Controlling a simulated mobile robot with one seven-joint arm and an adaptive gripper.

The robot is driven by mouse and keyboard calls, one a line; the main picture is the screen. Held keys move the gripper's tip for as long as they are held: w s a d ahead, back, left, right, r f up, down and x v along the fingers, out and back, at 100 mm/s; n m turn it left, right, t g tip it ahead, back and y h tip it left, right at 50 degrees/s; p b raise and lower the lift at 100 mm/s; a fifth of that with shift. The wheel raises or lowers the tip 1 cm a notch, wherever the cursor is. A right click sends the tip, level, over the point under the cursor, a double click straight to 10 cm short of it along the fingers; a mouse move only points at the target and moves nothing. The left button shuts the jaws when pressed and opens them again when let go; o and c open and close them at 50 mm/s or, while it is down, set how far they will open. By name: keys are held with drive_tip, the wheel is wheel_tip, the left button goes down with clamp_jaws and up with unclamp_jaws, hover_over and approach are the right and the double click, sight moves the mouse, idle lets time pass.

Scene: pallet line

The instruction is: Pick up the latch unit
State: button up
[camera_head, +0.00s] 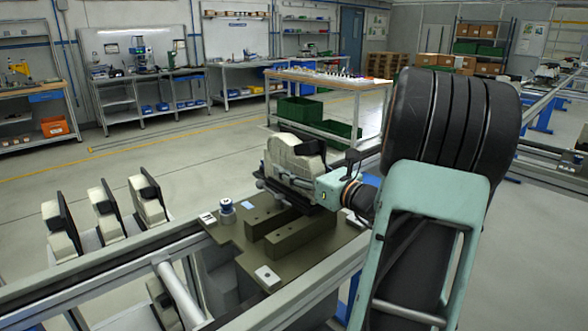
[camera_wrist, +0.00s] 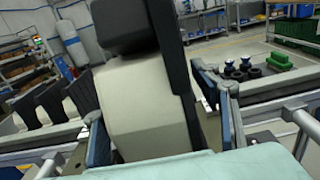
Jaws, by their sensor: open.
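A cream unit with a black top part, which appears to be the latch unit (camera_head: 290,155), sits at the olive fixture plate (camera_head: 245,262), by two raised olive blocks. In the wrist view the unit (camera_wrist: 150,100) fills the middle, its black part toward the top and right. My gripper (camera_wrist: 155,105) is open, with one blue-grey finger on each side of the unit. A gap shows by the right finger; contact at the left finger cannot be told. In the head view my arm reaches the unit from the right, and my gripper hides its lower right side.
Several similar cream-and-black units (camera_head: 106,213) stand in a row at the left. Metal rails (camera_head: 100,288) run beside the plate. A table with small parts (camera_head: 330,79) and green crates (camera_head: 300,110) are behind.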

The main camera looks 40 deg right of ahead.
drive_tip(key=shift+w, duration=0.25)
drive_tip(key=c, duration=1.4)
drive_tip(key=shift+c, duration=0.5)
drive_tip(key=shift+r, duration=0.2)
